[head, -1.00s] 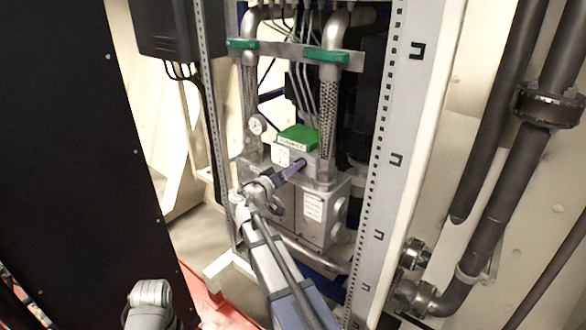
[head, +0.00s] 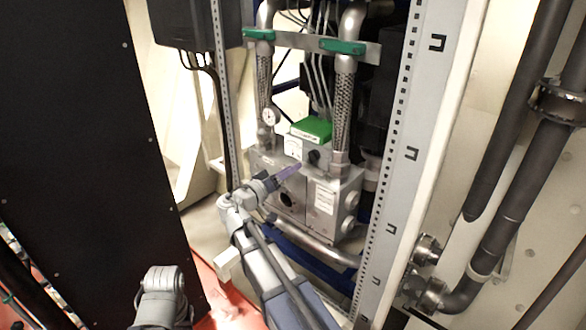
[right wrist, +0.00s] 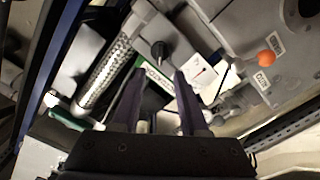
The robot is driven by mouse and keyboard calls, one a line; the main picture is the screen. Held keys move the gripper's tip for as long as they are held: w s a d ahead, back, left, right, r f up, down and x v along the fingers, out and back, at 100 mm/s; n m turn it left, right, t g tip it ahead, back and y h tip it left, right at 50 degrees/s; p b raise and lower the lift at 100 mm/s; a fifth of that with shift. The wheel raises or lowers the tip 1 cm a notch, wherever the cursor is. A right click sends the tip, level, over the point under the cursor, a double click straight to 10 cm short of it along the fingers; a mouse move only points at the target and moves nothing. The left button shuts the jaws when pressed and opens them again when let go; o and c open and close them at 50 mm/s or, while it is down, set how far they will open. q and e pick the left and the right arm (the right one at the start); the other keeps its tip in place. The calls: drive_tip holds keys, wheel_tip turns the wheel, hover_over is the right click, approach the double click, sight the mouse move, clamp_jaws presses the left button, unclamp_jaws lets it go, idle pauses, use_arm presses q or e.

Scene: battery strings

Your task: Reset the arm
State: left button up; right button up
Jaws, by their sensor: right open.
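My right arm reaches up from the bottom in the head view. Its open, empty gripper (head: 292,171) is in front of a grey metal unit (head: 322,196), just left of and below a dark round knob (head: 314,157). In the right wrist view the two dark purple fingers of the gripper (right wrist: 159,78) stand apart with nothing between them. The knob (right wrist: 161,51) shows just beyond the fingertips, apart from them. A grey arm part of mine shows at the bottom left of the head view, but the left gripper itself is out of view.
The unit has a green top (head: 311,130), a white meter (head: 292,147) and a round gauge (head: 270,117). A perforated upright (head: 392,190) stands close on the right, a black panel (head: 80,130) on the left. An orange knob (right wrist: 266,57) shows in the wrist view.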

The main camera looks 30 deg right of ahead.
drive_tip(key=shift+f, duration=0.1)
idle(0.3)
drive_tip(key=s+a+f+n+g+y, duration=0.2)
drive_tip(key=s+a+f+y, duration=0.25)
drive_tip(key=a+f, duration=0.2)
drive_tip(key=s+a+f+n+g+y, duration=0.1)
drive_tip(key=s+a+f+n+y, duration=0.15)
drive_tip(key=s+a+f, duration=0.45)
drive_tip(key=s+a+f+n+g+y, duration=0.2)
drive_tip(key=s+a+f+n+y, duration=0.15)
drive_tip(key=s+a, duration=0.4)
drive_tip(key=s+a+f+n+g+y, duration=0.2)
drive_tip(key=s+a+f+y, duration=0.35)
drive_tip(key=a, duration=0.25)
wheel_tip(320, 180, up, 19)
drive_tip(key=p, duration=1.7)
drive_tip(key=shift+w+d+f+h+p, duration=0.2)
drive_tip(key=shift+w+h+p, duration=0.1)
drive_tip(key=shift+p, duration=0.1)
